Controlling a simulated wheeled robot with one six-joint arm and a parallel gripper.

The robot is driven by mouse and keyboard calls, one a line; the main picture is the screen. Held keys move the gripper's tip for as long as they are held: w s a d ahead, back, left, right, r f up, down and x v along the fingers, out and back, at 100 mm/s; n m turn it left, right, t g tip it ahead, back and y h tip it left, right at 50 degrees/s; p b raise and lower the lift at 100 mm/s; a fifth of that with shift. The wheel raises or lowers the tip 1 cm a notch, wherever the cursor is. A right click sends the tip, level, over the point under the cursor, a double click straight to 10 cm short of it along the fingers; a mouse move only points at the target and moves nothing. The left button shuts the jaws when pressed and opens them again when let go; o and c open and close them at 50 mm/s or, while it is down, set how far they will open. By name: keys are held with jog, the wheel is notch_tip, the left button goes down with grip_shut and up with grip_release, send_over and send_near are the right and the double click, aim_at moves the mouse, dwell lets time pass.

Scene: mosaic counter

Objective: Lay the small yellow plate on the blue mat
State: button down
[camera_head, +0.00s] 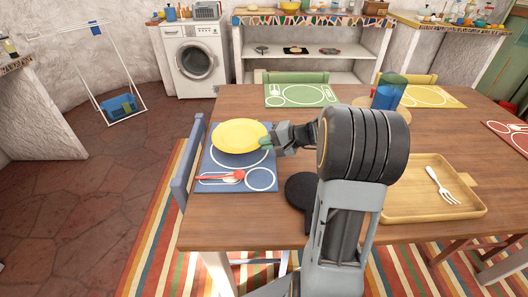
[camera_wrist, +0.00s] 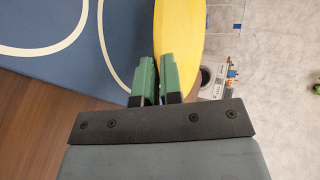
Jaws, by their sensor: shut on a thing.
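The small yellow plate (camera_head: 238,135) is over the far part of the blue mat (camera_head: 222,165), roughly level. My gripper (camera_head: 265,142) reaches in from the right and is shut on the plate's right rim. In the wrist view the green fingertips (camera_wrist: 157,85) pinch the plate (camera_wrist: 175,45), which shows as a narrow yellow band, with the mat (camera_wrist: 110,25) and its white outlines to the left. The plate seems to be a little above the mat, but I cannot tell the gap. It hides part of the mat's printed outline.
A red spoon (camera_head: 222,178) lies on the mat's near part. A black round board (camera_head: 299,190) is right of the mat. A chair back (camera_head: 188,165) stands left.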

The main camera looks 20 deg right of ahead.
aim_at(264, 157)
jog(key=shift+w+a+f, duration=0.15)
jog(key=shift+w+f, duration=0.05)
jog(key=shift+f, duration=0.1)
jog(key=shift+w+f+b, duration=0.15)
jog(key=shift+f+b, duration=0.35)
jog(key=shift+f, duration=1.1)
jog(key=c, duration=1.6)
grip_release()
jog(key=shift+f, duration=0.1)
jog(key=shift+o, duration=0.2)
